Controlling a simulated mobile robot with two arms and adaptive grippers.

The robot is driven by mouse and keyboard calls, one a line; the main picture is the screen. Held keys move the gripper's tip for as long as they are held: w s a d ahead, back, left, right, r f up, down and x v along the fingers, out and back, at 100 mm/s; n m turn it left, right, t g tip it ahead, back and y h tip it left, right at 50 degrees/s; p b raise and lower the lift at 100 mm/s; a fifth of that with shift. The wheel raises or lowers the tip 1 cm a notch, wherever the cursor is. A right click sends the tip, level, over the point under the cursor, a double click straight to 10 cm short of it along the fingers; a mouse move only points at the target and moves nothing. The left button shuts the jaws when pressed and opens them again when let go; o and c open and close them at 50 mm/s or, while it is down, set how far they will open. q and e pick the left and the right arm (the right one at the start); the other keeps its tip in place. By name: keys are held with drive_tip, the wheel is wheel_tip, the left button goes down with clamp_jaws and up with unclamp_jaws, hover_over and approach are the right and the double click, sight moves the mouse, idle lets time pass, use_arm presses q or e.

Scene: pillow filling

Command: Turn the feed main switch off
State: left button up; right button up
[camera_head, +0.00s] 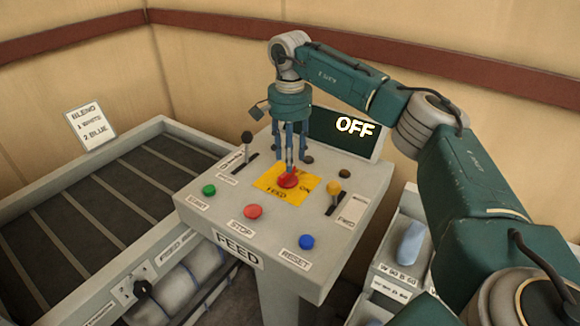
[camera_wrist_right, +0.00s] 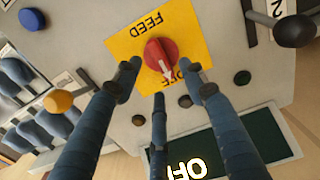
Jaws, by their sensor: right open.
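The feed main switch (camera_head: 289,180) is a red rotary knob on a yellow plate (camera_head: 266,181) on top of the grey console. In the right wrist view the red knob (camera_wrist_right: 160,52) shows a white arrow pointing toward the partly hidden OFF label. The dark display (camera_head: 343,131) at the console's back reads OFF. My right gripper (camera_head: 290,166) points down over the knob. It is open, with its fingers around the knob's near surroundings and no clear grip on it; the wrist view also shows its spread fingers (camera_wrist_right: 161,82). My left gripper is out of view.
Green (camera_head: 209,190), red (camera_head: 253,211) and blue (camera_head: 306,242) buttons line the console front. A black-knobbed lever (camera_head: 247,137) and a yellow-knobbed lever (camera_head: 333,188) flank the plate. A conveyor (camera_head: 87,206) runs at left; bins (camera_head: 404,251) stand at right.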

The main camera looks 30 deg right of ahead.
wheel_tip(320, 180, up, 7)
idle(0.3)
idle(0.5)
